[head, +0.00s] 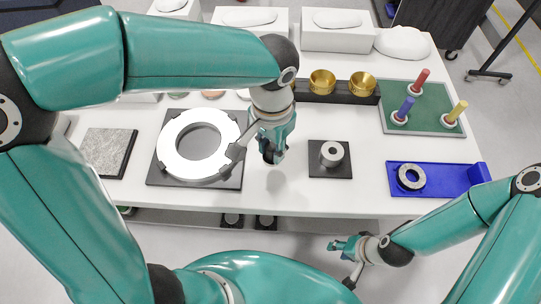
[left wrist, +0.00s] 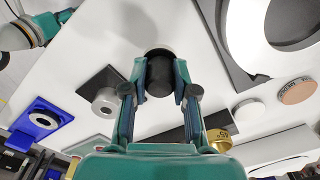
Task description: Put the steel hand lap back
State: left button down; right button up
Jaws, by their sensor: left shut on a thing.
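My left gripper (head: 272,146) is shut on a dark cylindrical piece (left wrist: 160,73), which I take to be the hand lap's grip. The piece also shows in the head view (head: 269,157), below the fingers; its lower end is mostly hidden. A soft shadow lies on the white table just in front of it. It is between a large pale ring (head: 170,165) on a dark square plate, to its left, and a grey steel cylinder with a hole (head: 331,153) on a black square pad (head: 316,172), to its right. My right gripper (head: 342,262) is open and empty, beyond the table's front edge.
A blue fixture (head: 440,182) holding a metal ring stands at the right. Behind are a green board (head: 425,120) with coloured pegs and a black stand (head: 338,96) with brass cups. A speckled plate (head: 108,152) lies left. White boxes (head: 335,38) line the back.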

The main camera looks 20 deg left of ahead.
aim_at(271, 159)
pick_arm(q)
jog(key=shift+f, duration=2.15)
jog(key=c, duration=0.9)
grip_release()
jog(key=shift+f, duration=0.1)
notch_tip(271, 159, up, 12)
jog(key=shift+s+r, duration=0.1)
jog(key=shift+r, duration=0.05)
